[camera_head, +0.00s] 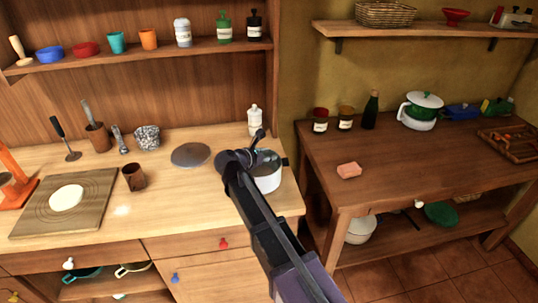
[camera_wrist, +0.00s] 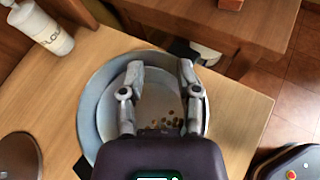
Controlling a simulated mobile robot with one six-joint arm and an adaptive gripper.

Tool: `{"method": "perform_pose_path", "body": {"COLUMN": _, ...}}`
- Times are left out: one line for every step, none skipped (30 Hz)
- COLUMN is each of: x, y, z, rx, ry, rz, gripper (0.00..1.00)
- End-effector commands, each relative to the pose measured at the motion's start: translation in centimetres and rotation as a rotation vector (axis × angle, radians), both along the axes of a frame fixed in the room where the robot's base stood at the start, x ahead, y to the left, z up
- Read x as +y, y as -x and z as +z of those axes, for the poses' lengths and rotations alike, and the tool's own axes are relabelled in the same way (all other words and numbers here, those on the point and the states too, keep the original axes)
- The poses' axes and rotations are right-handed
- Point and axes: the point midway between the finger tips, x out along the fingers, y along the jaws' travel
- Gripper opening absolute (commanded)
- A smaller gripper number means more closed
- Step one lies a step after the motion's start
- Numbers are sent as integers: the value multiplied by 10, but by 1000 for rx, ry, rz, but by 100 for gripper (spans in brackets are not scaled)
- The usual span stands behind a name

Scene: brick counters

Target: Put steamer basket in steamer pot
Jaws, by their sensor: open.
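The steamer pot (camera_head: 268,184), pale grey-white with dark handles, stands on the light wood counter near its right end, partly hidden by my arm. Its wide rim (camera_wrist: 92,100) also shows in the wrist view. Inside it is a paler round piece with dark holes in its floor, which looks like the steamer basket (camera_wrist: 160,106); I cannot tell whether it is fully seated. My gripper (camera_wrist: 161,66) is open, its two fingers pointing down over the pot's inside and apart from each other. In the head view my gripper (camera_head: 264,156) is over the pot, its fingers mostly hidden.
A grey round disc (camera_head: 190,154) lies left of the pot. A white flour canister (camera_head: 254,121) stands behind it. A brown cup (camera_head: 134,177) and a board (camera_head: 66,203) are further left. Right of a gap, a darker table (camera_head: 400,163) holds a pink block (camera_head: 349,170).

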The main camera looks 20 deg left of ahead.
Motion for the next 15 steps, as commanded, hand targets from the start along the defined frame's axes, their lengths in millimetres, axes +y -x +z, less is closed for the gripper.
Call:
{"method": "perform_pose_path", "body": {"x": 0, "y": 0, "z": 0, "rx": 0, "ry": 0, "rz": 0, "gripper": 43}}
{"method": "perform_pose_path", "body": {"x": 0, "y": 0, "z": 1, "rx": 0, "ry": 0, "rz": 0, "gripper": 43}}
{"method": "perform_pose_path", "body": {"x": 0, "y": 0, "z": 2, "rx": 0, "ry": 0, "rz": 0, "gripper": 43}}
{"method": "perform_pose_path", "body": {"x": 0, "y": 0, "z": 2, "rx": 0, "ry": 0, "rz": 0, "gripper": 43}}
{"method": "perform_pose_path", "body": {"x": 0, "y": 0, "z": 3, "rx": 0, "ry": 0, "rz": 0, "gripper": 43}}
{"method": "perform_pose_path", "body": {"x": 0, "y": 0, "z": 5, "rx": 0, "ry": 0, "rz": 0, "gripper": 43}}
{"method": "perform_pose_path", "body": {"x": 0, "y": 0, "z": 6, "rx": 0, "ry": 0, "rz": 0, "gripper": 43}}
{"method": "perform_pose_path", "body": {"x": 0, "y": 0, "z": 7, "rx": 0, "ry": 0, "rz": 0, "gripper": 43}}
{"method": "perform_pose_path", "body": {"x": 0, "y": 0, "z": 10, "rx": 0, "ry": 0, "rz": 0, "gripper": 43}}
{"method": "perform_pose_path", "body": {"x": 0, "y": 0, "z": 11, "rx": 0, "ry": 0, "rz": 0, "gripper": 43}}
{"method": "perform_pose_path", "body": {"x": 0, "y": 0, "z": 13, "rx": 0, "ry": 0, "rz": 0, "gripper": 43}}
{"method": "perform_pose_path", "body": {"x": 3, "y": 7, "z": 15, "rx": 0, "ry": 0, "rz": 2, "gripper": 43}}
{"method": "perform_pose_path", "body": {"x": 4, "y": 11, "z": 17, "rx": 0, "ry": 0, "rz": 3, "gripper": 43}}
{"method": "perform_pose_path", "body": {"x": 6, "y": 15, "z": 18, "rx": 0, "ry": 0, "rz": 2, "gripper": 43}}
{"method": "perform_pose_path", "body": {"x": 7, "y": 20, "z": 21, "rx": 0, "ry": 1, "rz": 1, "gripper": 43}}
